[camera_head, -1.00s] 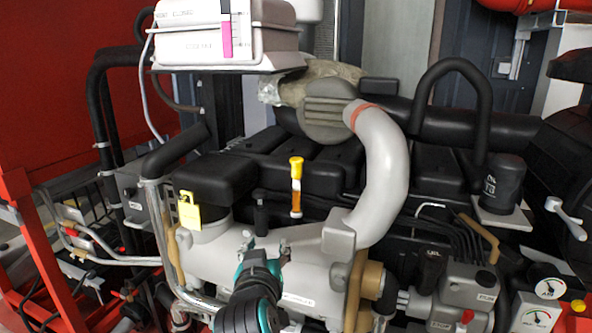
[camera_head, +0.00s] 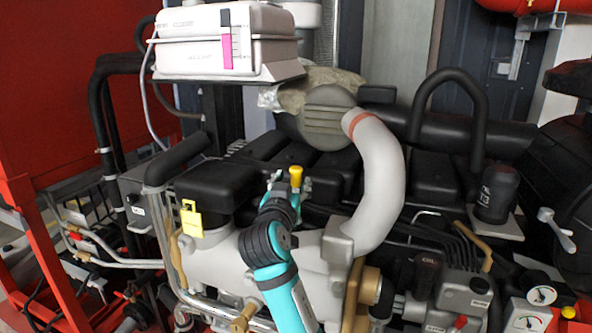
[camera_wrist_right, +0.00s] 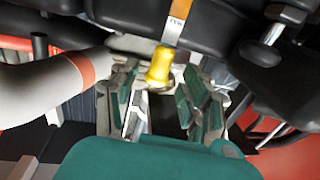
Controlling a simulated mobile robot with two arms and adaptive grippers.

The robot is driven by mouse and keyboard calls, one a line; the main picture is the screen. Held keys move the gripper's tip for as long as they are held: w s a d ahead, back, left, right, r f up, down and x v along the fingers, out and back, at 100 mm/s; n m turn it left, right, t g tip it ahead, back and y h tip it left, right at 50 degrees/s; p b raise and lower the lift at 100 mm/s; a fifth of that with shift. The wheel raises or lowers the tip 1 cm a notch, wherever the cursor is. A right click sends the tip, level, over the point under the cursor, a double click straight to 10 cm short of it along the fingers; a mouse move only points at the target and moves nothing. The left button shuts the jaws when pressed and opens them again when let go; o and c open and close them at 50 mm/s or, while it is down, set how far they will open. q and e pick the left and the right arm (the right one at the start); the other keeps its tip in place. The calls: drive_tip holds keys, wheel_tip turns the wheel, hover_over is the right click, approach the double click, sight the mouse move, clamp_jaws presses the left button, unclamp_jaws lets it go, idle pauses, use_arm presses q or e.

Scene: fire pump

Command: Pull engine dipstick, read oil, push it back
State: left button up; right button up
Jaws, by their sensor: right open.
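The dipstick has a yellow handle (camera_head: 296,175) that shows in the head view above the middle of the engine. My right gripper (camera_head: 289,184) is open with its fingers around or just beside the handle; the shaft below is hidden behind my gripper and wrist. In the right wrist view the yellow handle (camera_wrist_right: 159,67) shows between the two open fingers (camera_wrist_right: 165,105), towards their tips, with an orange and pale marked strip (camera_wrist_right: 176,22) above it. I cannot tell if the fingers touch it. My left gripper is not in view.
A thick grey pipe (camera_head: 379,190) curves close to the right of my gripper. A black box (camera_head: 214,184) with a yellow tag (camera_head: 191,219) stands to the left. A white control box (camera_head: 225,40) sits above at the back. Gauges (camera_head: 540,296) are at the lower right.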

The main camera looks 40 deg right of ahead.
sight(295, 179)
drive_tip(key=shift+p+x, duration=0.45)
drive_tip(key=shift+x, duration=1.85)
drive_tip(key=shift+c, duration=0.2)
drive_tip(key=shift+w, duration=0.1)
drive_tip(key=c, duration=0.9)
drive_tip(key=shift+f, duration=0.1)
clamp_jaws()
